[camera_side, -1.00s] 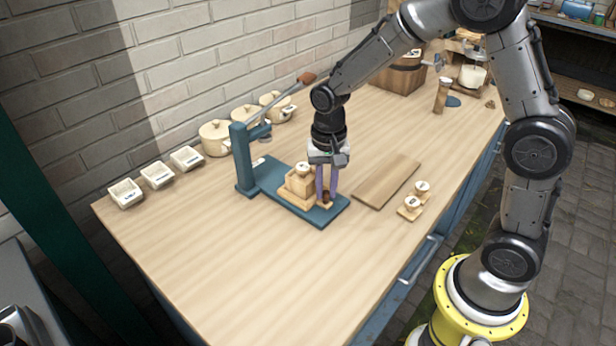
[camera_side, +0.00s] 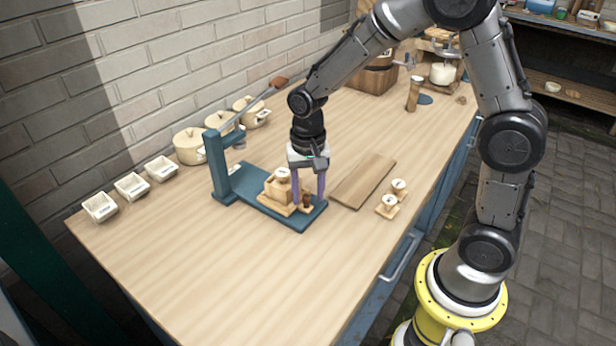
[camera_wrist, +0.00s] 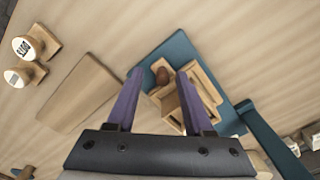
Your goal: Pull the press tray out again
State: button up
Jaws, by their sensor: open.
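The press tray (camera_side: 291,211) is a light wooden plate on the blue base of the press (camera_side: 226,172), near the end away from the upright. It carries a wooden mould box (camera_side: 276,190) with a round-topped stamp and has a dark brown knob (camera_side: 306,200) at its outer end. The knob also shows in the wrist view (camera_wrist: 162,75). My gripper (camera_side: 309,198) is open, its purple fingers apart on either side of the knob, low over the base. In the wrist view the knob lies between and just beyond the fingertips (camera_wrist: 162,74); contact cannot be told.
A flat wooden board (camera_side: 362,181) and two small stamps (camera_side: 392,198) lie right of the press. White dishes (camera_side: 131,186) and lidded cream pots (camera_side: 190,147) line the wall. The press lever (camera_side: 255,105) rises over the back. The front of the table is clear.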

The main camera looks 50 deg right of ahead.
notch_tip(320, 180, up, 14)
jog(key=shift+f, duration=0.2)
dwell(0.4)
jog(key=s+r+n+t, duration=0.1)
jog(key=s+r+t, duration=0.2)
jog(key=s+r, duration=0.55)
jog(key=s+d+f+n+t, duration=0.1)
jog(key=s+f+n+t, duration=0.1)
jog(key=s+f+n, duration=0.4)
jog(key=s+n, duration=0.2)
jog(key=s, duration=0.2)
jog(key=shift+f+t, duration=0.3)
jog(key=shift+s, duration=0.1)
dwell(0.4)
